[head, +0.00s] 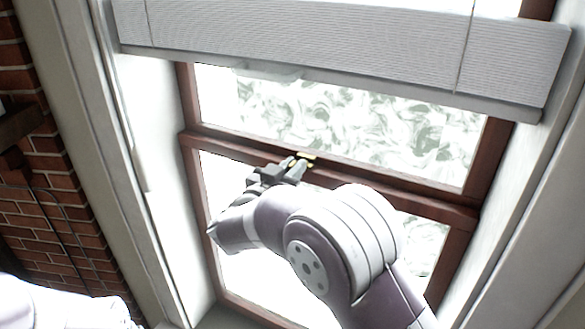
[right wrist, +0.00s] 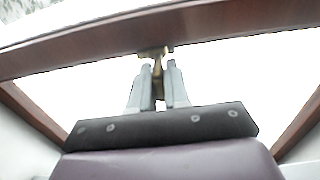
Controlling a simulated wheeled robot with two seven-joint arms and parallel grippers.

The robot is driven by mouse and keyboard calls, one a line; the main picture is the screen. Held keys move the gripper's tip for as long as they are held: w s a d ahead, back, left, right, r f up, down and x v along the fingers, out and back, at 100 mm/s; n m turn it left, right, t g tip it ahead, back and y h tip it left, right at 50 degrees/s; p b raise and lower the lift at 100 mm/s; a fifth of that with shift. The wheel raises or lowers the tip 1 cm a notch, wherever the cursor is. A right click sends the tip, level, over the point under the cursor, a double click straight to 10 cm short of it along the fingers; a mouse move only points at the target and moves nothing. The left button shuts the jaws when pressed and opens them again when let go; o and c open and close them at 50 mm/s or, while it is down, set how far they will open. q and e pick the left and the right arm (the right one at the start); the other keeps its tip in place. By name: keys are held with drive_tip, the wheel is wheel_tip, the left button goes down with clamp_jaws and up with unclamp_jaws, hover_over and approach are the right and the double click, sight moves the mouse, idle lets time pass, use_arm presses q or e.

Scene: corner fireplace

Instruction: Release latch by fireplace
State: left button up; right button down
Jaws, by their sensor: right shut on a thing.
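A small brass-coloured window latch (head: 305,156) sits on the brown middle rail of the sash window. My right gripper (head: 290,167) reaches up to it from below, and its fingers are shut on the latch. In the right wrist view the latch (right wrist: 153,55) stands between and just above the two grey fingertips (right wrist: 160,80), under the rail. The fingers hide part of the latch, and I cannot tell which way its lever is turned. At the lower left of the head view a pale part of my left arm shows; its gripper is out of view.
The brown window frame (head: 470,217) surrounds bright panes, the upper one patterned. A pale pleated blind (head: 340,50) hangs over the top of the window. White trim (head: 130,190) stands at the left, beside a red brick wall (head: 65,205).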

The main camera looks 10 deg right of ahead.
drive_tip(key=shift+r, duration=0.2)
drive_tip(key=c, duration=1.2)
unclamp_jaws()
drive_tip(key=shift+f, duration=0.1)
drive_tip(key=shift+s+a+f+b, duration=0.15)
drive_tip(key=shift+a+b, duration=0.05)
drive_tip(key=shift+b, duration=0.15)
drive_tip(key=b+v, duration=0.6)
drive_tip(key=v, duration=0.6)
drive_tip(key=shift+s, duration=0.1)
